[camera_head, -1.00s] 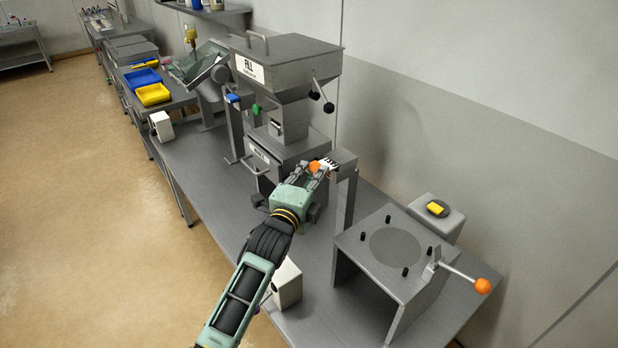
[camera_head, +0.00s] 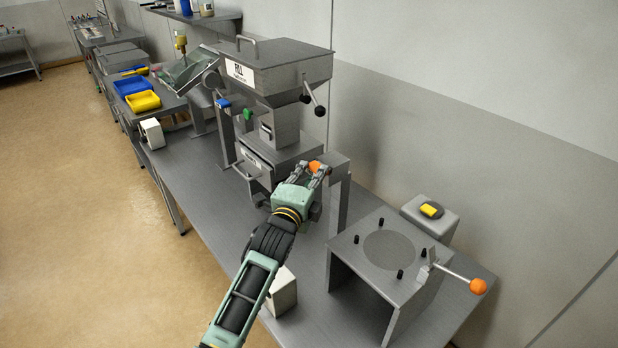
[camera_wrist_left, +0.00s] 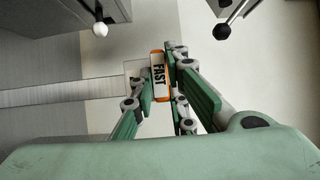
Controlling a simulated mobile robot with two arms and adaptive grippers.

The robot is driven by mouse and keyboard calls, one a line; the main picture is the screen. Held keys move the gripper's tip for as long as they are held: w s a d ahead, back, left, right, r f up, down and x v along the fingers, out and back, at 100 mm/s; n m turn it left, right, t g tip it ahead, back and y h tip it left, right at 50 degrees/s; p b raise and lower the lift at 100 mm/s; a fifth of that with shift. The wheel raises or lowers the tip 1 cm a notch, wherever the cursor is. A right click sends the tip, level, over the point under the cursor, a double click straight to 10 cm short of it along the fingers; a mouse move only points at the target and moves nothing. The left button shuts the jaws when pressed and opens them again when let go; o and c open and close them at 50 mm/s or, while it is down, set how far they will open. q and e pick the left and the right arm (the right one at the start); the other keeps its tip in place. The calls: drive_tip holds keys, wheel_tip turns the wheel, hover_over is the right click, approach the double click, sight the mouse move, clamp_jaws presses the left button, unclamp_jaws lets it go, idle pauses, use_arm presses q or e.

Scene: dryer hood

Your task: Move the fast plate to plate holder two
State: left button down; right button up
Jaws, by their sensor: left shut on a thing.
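The fast plate (camera_wrist_left: 160,76) is a small white plate with an orange edge and the black word FAST, held upright between the fingers in the left wrist view. In the head view only an orange bit of it (camera_head: 315,166) shows at the fingertips. My left gripper (camera_wrist_left: 158,88) is shut on it, beside the filling machine (camera_head: 270,120) and close to a grey post with an arm (camera_head: 338,190). I cannot tell whether the plate touches the post. I cannot make out which part is plate holder two. My right gripper is not in view.
A grey stand (camera_head: 390,250) with black pegs and an orange-knobbed lever (camera_head: 455,275) stands to the right. A small box with a yellow button (camera_head: 431,210) is behind it. A white box (camera_head: 282,292) sits by my forearm. The bench (camera_head: 200,180) left of the filling machine is mostly bare.

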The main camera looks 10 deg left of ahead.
use_arm(q)
drive_tip(key=shift+w+d, duration=0.2)
drive_tip(key=c, duration=1.6)
unclamp_jaws()
drive_tip(key=shift+c, duration=0.2)
drive_tip(key=shift+s, duration=0.15)
drive_tip(key=s+a, duration=0.1)
drive_tip(key=s, duration=1)
drive_tip(key=shift+s+a, duration=0.15)
drive_tip(key=shift+s, duration=0.2)
